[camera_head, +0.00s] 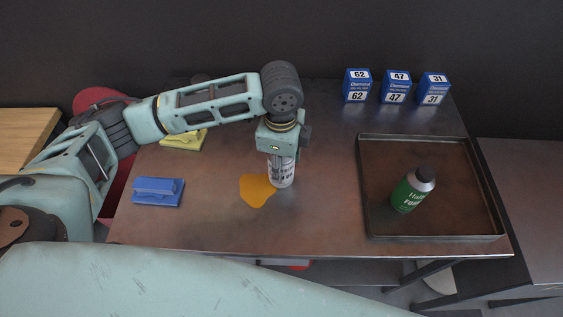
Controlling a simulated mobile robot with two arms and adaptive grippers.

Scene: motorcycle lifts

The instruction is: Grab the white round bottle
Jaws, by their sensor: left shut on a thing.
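A white round bottle (282,178) with dark print stands upright on the metal table, in the middle of the head view. My left gripper (282,156) comes down on it from above and is shut on its upper part. The gripper hides the bottle's top. An orange-yellow puddle (256,190) lies on the table just left of the bottle's base. My right gripper is not in view.
A dark tray (361,190) on the right of the table holds a green and silver bottle (412,190). Three blue numbered boxes (397,87) stand at the back right. A blue brush-like block (158,191) and a yellow one (184,141) lie on the left.

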